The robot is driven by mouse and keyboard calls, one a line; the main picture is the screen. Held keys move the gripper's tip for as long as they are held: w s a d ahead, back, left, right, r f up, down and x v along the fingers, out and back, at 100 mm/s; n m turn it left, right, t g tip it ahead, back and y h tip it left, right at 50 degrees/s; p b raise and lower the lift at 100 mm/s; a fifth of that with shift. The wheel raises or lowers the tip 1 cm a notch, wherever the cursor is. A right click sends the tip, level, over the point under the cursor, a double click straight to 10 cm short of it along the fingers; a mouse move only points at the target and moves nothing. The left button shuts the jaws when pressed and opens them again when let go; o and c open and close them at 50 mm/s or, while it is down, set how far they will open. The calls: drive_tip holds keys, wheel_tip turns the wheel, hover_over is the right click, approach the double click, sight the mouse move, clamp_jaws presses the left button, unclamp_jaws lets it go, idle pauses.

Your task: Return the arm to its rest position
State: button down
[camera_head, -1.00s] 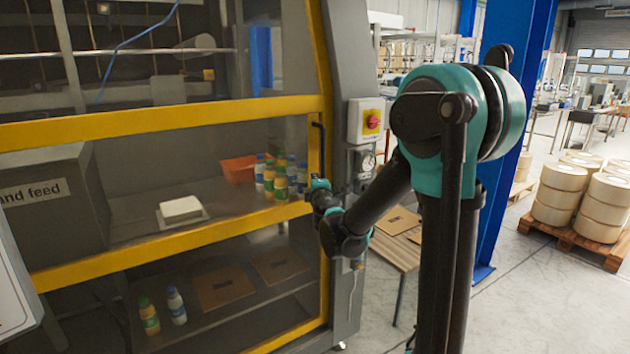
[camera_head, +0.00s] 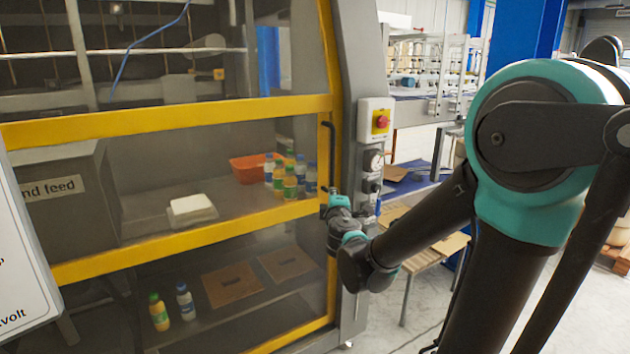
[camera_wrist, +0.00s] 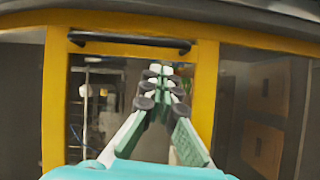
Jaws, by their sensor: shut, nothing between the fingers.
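My arm (camera_head: 540,150) reaches from the right side of the head view, with its large teal-and-black elbow close to the camera. My gripper (camera_head: 333,191) is small in the head view, in front of the machine's yellow door frame, just below the black door handle (camera_head: 331,150). In the wrist view, my gripper (camera_wrist: 160,72) has its green fingers together, with nothing seen between them. The handle shows as a dark bar (camera_wrist: 130,41) beyond the fingertips, apart from them in the picture. The exact gap is hard to tell.
The yellow-framed door (camera_head: 180,108) fills the left. Behind it are several bottles (camera_head: 290,183), an orange bin (camera_head: 248,168) and a white block (camera_head: 192,208). A control panel (camera_head: 376,120) and a small wooden table (camera_head: 440,250) stand close to my forearm. Open floor lies right.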

drive_tip(key=s+d+f+m+g+h, duration=0.3)
drive_tip(key=s+d+f+m, duration=0.2)
drive_tip(key=d, duration=0.3)
drive_tip(key=s+d+f+m+g+h, duration=0.2)
drive_tip(key=s+d+f+m+g, duration=0.15)
drive_tip(key=d+f+m, duration=0.3)
drive_tip(key=s+a+f+m+g+y, duration=0.1)
drive_tip(key=s+f+m+g+y, duration=0.1)
drive_tip(key=s+f, duration=0.4)
drive_tip(key=s+a+f+m+g+y, duration=0.1)
drive_tip(key=s+f+g, duration=0.4)
drive_tip(key=s, duration=0.6)
drive_tip(key=shift+s+a+f+m+y, duration=0.2)
drive_tip(key=shift+s+f+m+y, duration=0.25)
drive_tip(key=shift+m+y, duration=0.6)
drive_tip(key=shift+f+h, duration=0.1)
drive_tip(key=shift+h, duration=0.15)
